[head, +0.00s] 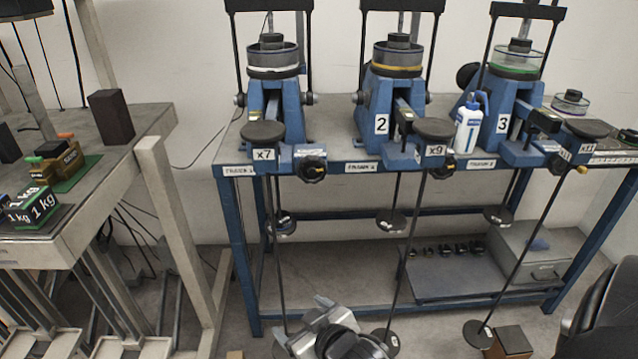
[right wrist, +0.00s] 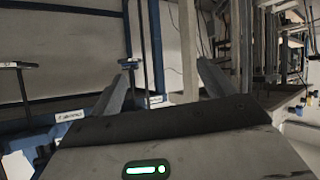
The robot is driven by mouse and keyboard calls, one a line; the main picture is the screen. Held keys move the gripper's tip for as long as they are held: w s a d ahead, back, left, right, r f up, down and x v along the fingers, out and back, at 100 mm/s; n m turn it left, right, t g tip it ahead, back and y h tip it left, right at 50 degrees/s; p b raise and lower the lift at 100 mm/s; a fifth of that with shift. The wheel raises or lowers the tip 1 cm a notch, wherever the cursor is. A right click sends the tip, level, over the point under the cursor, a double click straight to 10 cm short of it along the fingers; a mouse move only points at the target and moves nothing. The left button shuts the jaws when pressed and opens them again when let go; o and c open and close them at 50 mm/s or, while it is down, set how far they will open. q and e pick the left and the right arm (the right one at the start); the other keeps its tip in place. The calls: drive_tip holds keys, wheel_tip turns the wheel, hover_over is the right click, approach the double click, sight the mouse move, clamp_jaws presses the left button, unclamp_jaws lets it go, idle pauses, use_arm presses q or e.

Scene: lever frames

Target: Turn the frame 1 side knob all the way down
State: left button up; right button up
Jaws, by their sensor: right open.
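Frame 1 is the leftmost blue lever frame (head: 292,118) on the blue-legged bench, with an "x7" tag on its front. Its side knob (head: 311,168) is a black lobed knob at the right of the front block, by the bench's front edge. My right gripper (head: 306,320) is low in front of the bench, well below the knob and apart from it. In the right wrist view my right gripper (right wrist: 172,82) has its fingers spread with nothing between them. The knob cannot be made out there. My left gripper is not in view.
Frames 2 (head: 376,110) and 3 (head: 488,110) stand to the right, with a white-and-blue bottle (head: 468,127) between them. Rods with round weights hang in front of the bench. A lower shelf (head: 455,285) holds small weights. A grey table (head: 100,165) stands at left.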

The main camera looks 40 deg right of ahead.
drive_tip(key=w+d+f+h+b, duration=0.3)
drive_tip(key=w+d+h+b, duration=0.2)
drive_tip(key=d, duration=0.5)
drive_tip(key=n+t+h+b, duration=0.3)
drive_tip(key=h+b, duration=0.1)
drive_tip(key=b, duration=0.1)
approach(312, 173)
drive_tip(key=w, duration=0.1)
drive_tip(key=b+x, duration=0.1)
drive_tip(key=x, duration=0.3)
drive_tip(key=b+x, duration=0.2)
drive_tip(key=x, duration=0.3)
drive_tip(key=shift+d+b, duration=0.3)
drive_tip(key=shift+d, duration=0.1)
drive_tip(key=shift+w+r, duration=0.15)
drive_tip(key=shift+w, duration=0.15)
drive_tip(key=shift+c, duration=1.2)
drive_tip(key=c, duration=1)
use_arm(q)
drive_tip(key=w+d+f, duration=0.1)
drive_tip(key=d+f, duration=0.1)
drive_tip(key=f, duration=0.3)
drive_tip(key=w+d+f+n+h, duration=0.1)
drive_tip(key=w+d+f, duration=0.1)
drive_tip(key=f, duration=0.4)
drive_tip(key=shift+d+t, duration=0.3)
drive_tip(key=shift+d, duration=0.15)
use_arm(e)
drive_tip(key=shift+d, duration=0.1)
